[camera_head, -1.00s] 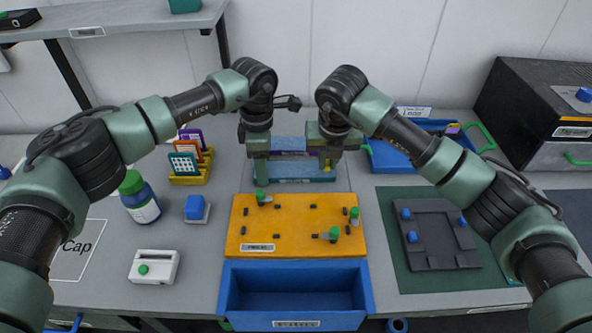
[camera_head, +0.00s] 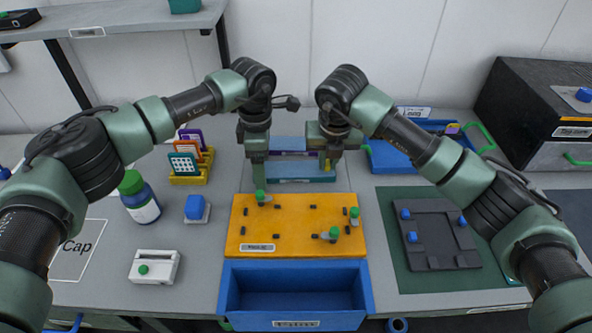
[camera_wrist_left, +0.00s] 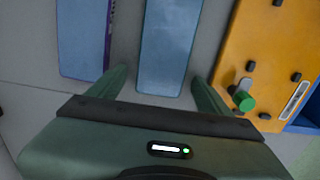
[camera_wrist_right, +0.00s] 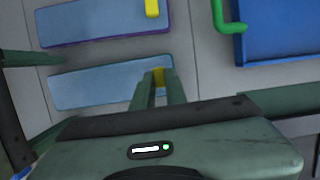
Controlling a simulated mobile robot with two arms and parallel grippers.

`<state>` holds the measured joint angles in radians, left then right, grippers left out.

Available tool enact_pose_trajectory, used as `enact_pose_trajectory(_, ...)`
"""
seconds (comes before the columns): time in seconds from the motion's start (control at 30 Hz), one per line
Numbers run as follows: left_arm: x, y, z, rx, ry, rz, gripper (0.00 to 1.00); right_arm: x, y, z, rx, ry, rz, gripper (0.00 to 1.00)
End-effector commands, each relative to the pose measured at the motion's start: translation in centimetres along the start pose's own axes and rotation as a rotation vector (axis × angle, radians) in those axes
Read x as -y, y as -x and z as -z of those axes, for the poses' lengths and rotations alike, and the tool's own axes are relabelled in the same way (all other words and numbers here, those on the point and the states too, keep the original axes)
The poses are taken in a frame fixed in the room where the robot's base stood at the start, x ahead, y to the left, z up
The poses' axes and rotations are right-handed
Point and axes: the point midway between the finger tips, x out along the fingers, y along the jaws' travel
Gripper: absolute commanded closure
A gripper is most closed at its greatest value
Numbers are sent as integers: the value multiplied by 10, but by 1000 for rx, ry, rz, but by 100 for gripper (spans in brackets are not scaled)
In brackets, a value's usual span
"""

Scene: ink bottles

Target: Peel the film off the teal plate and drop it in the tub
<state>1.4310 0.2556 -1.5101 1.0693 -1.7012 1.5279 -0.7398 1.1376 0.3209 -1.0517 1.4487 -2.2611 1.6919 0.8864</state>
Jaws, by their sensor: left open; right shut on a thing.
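The teal plate (camera_head: 290,179) lies flat behind the orange board, with a bluish film on top. My right gripper (camera_head: 327,166) is shut on the film's yellow tab (camera_wrist_right: 158,76) at the plate's right end. The film still looks flat on the plate. My left gripper (camera_head: 258,178) is at the plate's left end. It is open, its fingers on either side of the teal plate in the left wrist view (camera_wrist_left: 165,60); I cannot tell whether they touch it. A blue open tub (camera_head: 296,316) stands at the front, its label unreadable; it looks empty.
A purple-edged plate (camera_wrist_right: 105,20) with its own yellow tab lies just behind. The orange board (camera_head: 285,225) with green knobs lies between plate and tub. A blue tray (camera_head: 395,160) with green handles stands back right. A blue bottle (camera_head: 142,200) stands left.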

Motion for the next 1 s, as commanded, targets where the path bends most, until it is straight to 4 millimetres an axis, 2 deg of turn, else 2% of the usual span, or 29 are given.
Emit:
enact_pose_trajectory(0.7,0,9,42,1,1,0,20,0,7,-2,0,0,0,100)
enact_pose_trajectory(1.0,0,10,47,1,-1,0,20,0,7,-2,0,0,0,100)
